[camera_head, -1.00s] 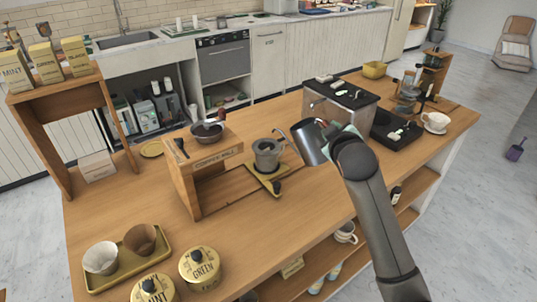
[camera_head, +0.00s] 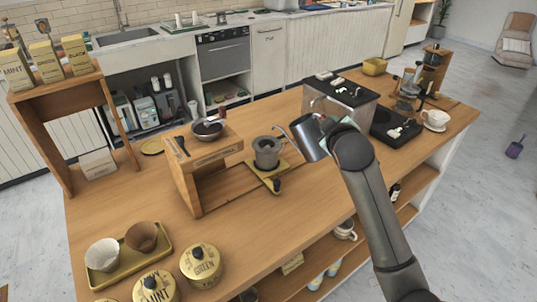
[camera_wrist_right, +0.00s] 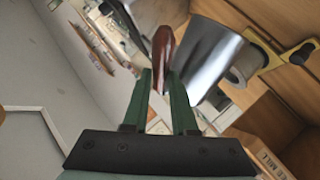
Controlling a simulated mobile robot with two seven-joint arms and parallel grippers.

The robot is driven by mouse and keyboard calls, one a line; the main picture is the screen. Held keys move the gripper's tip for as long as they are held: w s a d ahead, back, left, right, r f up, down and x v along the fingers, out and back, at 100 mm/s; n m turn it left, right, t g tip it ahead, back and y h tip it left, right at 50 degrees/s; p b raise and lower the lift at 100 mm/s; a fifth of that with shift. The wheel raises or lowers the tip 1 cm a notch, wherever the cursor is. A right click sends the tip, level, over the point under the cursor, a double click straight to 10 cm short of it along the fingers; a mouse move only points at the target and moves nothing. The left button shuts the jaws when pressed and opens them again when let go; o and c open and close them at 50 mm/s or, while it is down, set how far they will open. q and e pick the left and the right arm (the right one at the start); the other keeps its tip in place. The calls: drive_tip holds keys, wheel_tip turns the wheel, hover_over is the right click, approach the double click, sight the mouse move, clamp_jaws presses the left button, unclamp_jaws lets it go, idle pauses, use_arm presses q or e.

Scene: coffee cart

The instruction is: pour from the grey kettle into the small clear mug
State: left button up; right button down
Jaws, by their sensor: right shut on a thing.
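The grey metal kettle (camera_head: 309,139) is in the air over the middle of the counter, tilted, its thin spout pointing left. My right gripper (camera_head: 333,132) is shut on its handle; in the right wrist view the brown handle (camera_wrist_right: 162,48) is between the green fingers (camera_wrist_right: 162,85), beside the shiny body (camera_wrist_right: 207,55). A grey cup-like vessel (camera_head: 266,152) stands on a yellow base with a black knob, left of and below the spout. I cannot tell whether it is the small clear mug. No liquid stream shows. My left gripper is not in view.
A wooden stand (camera_head: 205,152) with a dark bowl (camera_head: 208,128) is left of the vessel. A metal machine (camera_head: 340,101) is behind the kettle. A white cup (camera_head: 435,119) is at right. A yellow tray (camera_head: 105,275) and tins are front left. The counter between is clear.

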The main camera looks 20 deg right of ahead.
drive_tip(key=shift+w+r, duration=0.1)
drive_tip(key=shift+r, duration=0.15)
drive_tip(key=shift+w+a+r, duration=0.1)
drive_tip(key=shift+a+r, duration=0.05)
drive_tip(key=shift+r, duration=0.1)
drive_tip(key=shift+r, duration=0.15)
idle(0.5)
idle(1.3)
drive_tip(key=shift+f+b, duration=0.6)
drive_tip(key=shift+s+d+f+b, duration=0.35)
drive_tip(key=shift+f+b, duration=0.1)
drive_tip(key=shift+b, duration=0.3)
